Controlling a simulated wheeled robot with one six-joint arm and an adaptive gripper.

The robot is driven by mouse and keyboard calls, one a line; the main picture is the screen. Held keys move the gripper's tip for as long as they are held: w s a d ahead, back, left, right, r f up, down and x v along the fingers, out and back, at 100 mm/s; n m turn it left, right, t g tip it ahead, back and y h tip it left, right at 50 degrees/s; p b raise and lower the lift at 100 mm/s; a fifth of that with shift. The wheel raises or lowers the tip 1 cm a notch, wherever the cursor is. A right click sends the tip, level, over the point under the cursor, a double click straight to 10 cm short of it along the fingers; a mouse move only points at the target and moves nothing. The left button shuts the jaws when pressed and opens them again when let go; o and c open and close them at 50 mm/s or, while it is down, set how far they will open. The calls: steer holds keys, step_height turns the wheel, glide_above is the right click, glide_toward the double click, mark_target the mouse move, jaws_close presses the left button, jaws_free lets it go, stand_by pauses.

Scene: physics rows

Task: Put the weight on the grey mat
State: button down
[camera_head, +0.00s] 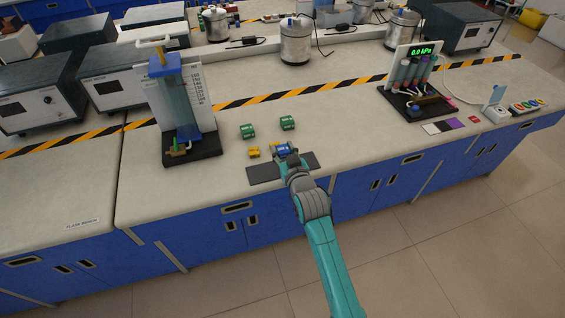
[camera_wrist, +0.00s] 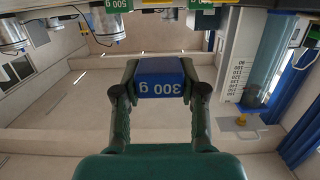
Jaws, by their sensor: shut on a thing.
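My gripper (camera_head: 288,153) is shut on a blue weight (camera_wrist: 160,86). The weight's "300 g" label appears upside down in the wrist view. In the head view, a little of the blue shows at my gripper's tip, and the rest is mostly hidden. The dark grey mat (camera_head: 264,175) lies at the bench's front edge, partly covered by my gripper and wrist. My gripper is over or just behind the mat in the head view; I cannot tell the height of the weight above the bench. The mat is not clear in the wrist view.
Two green weights (camera_head: 247,131) and a small yellow weight (camera_head: 253,152) stand behind the mat. A clear column with a blue piston (camera_head: 180,105) stands on a black base to the left. A tube apparatus with a green display (camera_head: 420,85) is at right. Bench between is clear.

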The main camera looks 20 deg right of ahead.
steer(key=shift+f, duration=2.95)
steer(key=shift+f, duration=0.1)
steer(key=c, duration=0.7)
jaws_free()
steer(key=shift+o, duration=0.2)
steer(key=s+r, duration=0.2)
steer(key=s, duration=1)
